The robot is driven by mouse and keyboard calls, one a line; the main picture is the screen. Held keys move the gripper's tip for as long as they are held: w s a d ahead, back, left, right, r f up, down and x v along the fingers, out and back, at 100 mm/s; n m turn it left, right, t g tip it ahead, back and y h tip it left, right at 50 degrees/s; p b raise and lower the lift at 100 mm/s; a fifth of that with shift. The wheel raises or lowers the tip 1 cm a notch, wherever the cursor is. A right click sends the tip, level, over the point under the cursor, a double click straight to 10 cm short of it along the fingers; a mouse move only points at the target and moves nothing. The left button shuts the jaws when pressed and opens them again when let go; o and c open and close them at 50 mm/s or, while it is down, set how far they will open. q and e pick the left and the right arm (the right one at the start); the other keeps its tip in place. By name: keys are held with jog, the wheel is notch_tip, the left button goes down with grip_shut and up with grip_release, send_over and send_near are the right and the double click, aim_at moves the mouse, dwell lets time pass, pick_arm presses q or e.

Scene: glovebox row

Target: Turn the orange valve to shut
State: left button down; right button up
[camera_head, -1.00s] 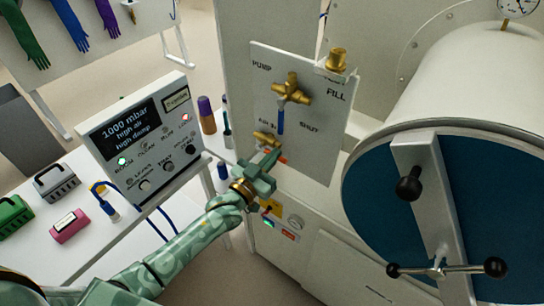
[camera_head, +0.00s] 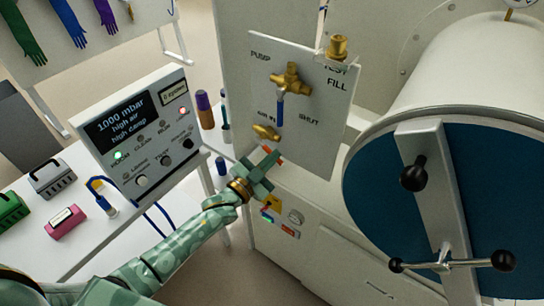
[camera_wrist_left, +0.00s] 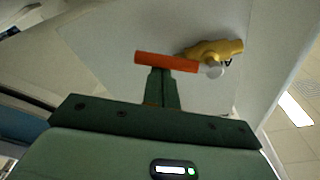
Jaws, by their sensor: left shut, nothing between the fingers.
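The orange valve has a brass body (camera_head: 265,132) low on the white panel, beside the AIR IN and SHUT labels. Its orange handle (camera_head: 268,149) is partly hidden behind my left gripper (camera_head: 268,161) in the head view. In the left wrist view the orange handle (camera_wrist_left: 166,62) lies crosswise just beyond the fingertips, with the brass body (camera_wrist_left: 212,50) to its right. My left gripper (camera_wrist_left: 162,76) is shut and empty. Its tips are at or very near the handle; I cannot tell whether they touch. My right gripper is not in view.
A brass valve with a blue handle (camera_head: 280,108) sits above on the same panel (camera_head: 318,150). A control box (camera_head: 140,130) reading 1000 mbar stands left of my arm. The large round hatch (camera_head: 375,200) is to the right.

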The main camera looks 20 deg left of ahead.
pick_arm(q)
jog(key=w+a+f+m+g+b, duration=0.1)
jog(key=a+f+m+b, duration=0.3)
jog(key=m, duration=0.8)
jog(key=shift+w+f+m+g+h, duration=0.3)
jog(key=shift+m+g, duration=0.1)
jog(key=shift+g, duration=0.1)
jog(key=shift+a, duration=0.1)
